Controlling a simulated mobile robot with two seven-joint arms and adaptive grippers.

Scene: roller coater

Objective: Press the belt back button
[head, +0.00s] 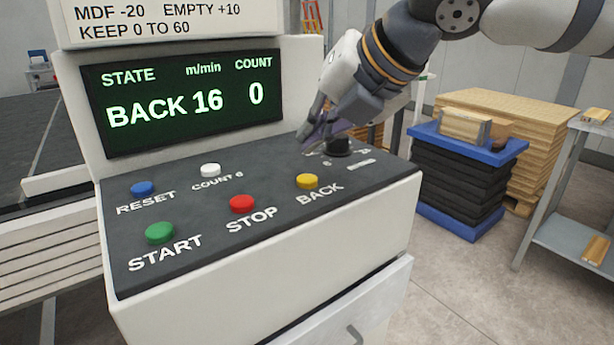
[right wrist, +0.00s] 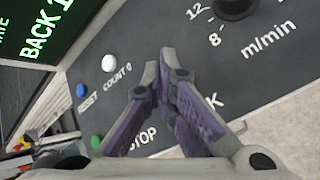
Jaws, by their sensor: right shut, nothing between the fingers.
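The yellow belt back button (head: 307,181) sits on the dark sloped top of the control panel, above the white word BACK. My right gripper (head: 309,146) is shut and empty. In the head view its tips are just above and behind the yellow button in the picture, with a gap between. In the right wrist view the closed fingers (right wrist: 167,60) cover the yellow button and most of its label; only a K shows. The display (head: 183,105) reads STATE BACK, 16 m/min, COUNT 0. My left gripper is not in view.
Other controls are the red STOP (head: 242,204), green START (head: 160,233), blue RESET (head: 144,188) and white COUNT 0 (head: 210,170) buttons, and a black speed knob (head: 338,147) close to my right gripper. A blue-topped stack (head: 468,140) and a grey table stand at right.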

